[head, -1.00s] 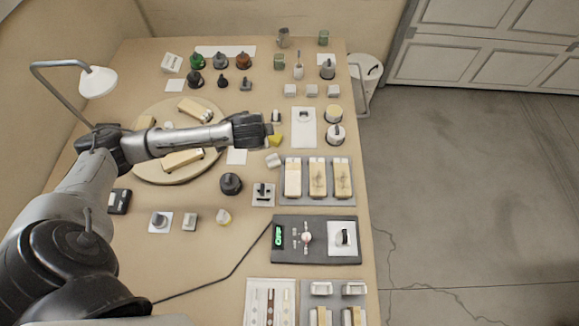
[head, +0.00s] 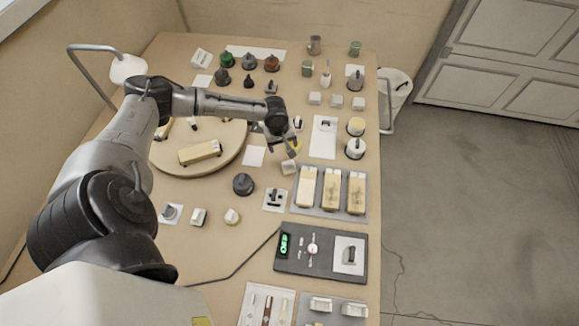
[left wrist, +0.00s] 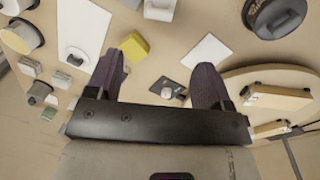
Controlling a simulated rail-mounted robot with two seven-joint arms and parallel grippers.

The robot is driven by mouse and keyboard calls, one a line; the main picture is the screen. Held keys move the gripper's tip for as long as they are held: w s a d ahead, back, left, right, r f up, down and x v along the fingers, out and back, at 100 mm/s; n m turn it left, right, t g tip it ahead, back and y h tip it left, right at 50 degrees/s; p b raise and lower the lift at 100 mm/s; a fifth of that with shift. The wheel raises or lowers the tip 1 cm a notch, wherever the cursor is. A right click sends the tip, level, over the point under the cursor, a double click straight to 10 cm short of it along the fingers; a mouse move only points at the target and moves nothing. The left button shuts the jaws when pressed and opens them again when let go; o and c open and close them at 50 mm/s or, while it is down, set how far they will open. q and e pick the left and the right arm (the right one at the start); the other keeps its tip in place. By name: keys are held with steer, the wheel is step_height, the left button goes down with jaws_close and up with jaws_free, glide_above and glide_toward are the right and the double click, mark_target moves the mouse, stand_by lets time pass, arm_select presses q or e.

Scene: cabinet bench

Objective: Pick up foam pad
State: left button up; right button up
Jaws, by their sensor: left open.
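A small yellow block (head: 296,146), which looks like the foam pad, lies on the bench right of the round wooden board, partly hidden by my gripper. In the left wrist view the yellow pad (left wrist: 133,46) lies beyond my fingertips, nearer the left-hand finger. My right gripper is not in view.
A white block (head: 288,168) sits just in front of the pad. A white card (head: 253,156) lies to its left. A white plate (head: 324,137) is to its right. The round board (head: 235,150) carries wooden blocks. A dark knob (head: 243,184) stands nearer me.

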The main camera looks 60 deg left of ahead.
mark_target(288, 162)
arm_select(q)
steer(key=f, duration=0.3)
steer(key=f+b, duration=0.1)
steer(key=f, duration=0.1)
steer(key=w+f, duration=0.1)
steer(key=f, duration=0.2)
steer(key=shift+d+f+b, duration=0.15)
steer(key=shift+f+b, duration=0.15)
steer(key=shift+f, duration=0.05)
steer(key=shift+w+d+f+b, duration=0.15)
steer(key=shift+f+b, duration=0.15)
steer(key=shift+f, duration=0.95)
steer(key=shift+w+a+f+b, duration=0.15)
steer(key=shift+f+b, duration=0.15)
steer(key=shift+f, duration=0.9)
steer(key=shift+d, duration=0.1)
steer(key=c, duration=1.1)
steer(key=shift+o, duration=0.2)
steer(key=shift+r, duration=0.15)
step_height(288, 162, up, 4)
steer(key=shift+f+p, duration=0.1)
steer(key=shift+p, duration=0.5)
steer(key=w+d+r+p, duration=0.1)
steer(key=w+d+r, duration=0.2)
steer(key=d+r, duration=0.4)
steer(key=d, duration=0.4)
steer(key=shift+w+p, duration=0.3)
